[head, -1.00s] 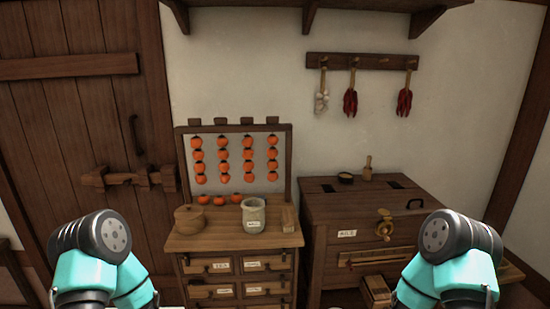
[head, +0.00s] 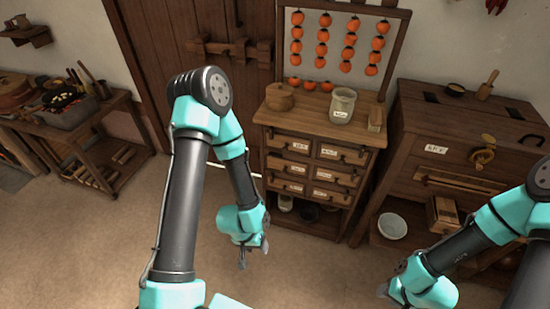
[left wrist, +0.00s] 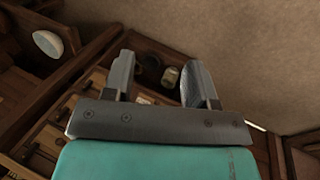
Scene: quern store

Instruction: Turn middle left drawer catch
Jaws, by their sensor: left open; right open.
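The small drawer cabinet (head: 352,205) stands against the wall, right of centre in the head view, with two columns of labelled drawers. The middle left drawer (head: 289,167) is shut and has a dark catch on its front; the catch's exact angle is too small to tell. My left gripper (head: 254,256) hangs low, in front of the cabinet and to its left, pointing down, open and empty. Its two spread fingers also show in the left wrist view (left wrist: 160,85), with part of the drawer fronts behind them. My right gripper (head: 390,294) is open, low at the right, apart from the cabinet.
Floor in front is clear.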

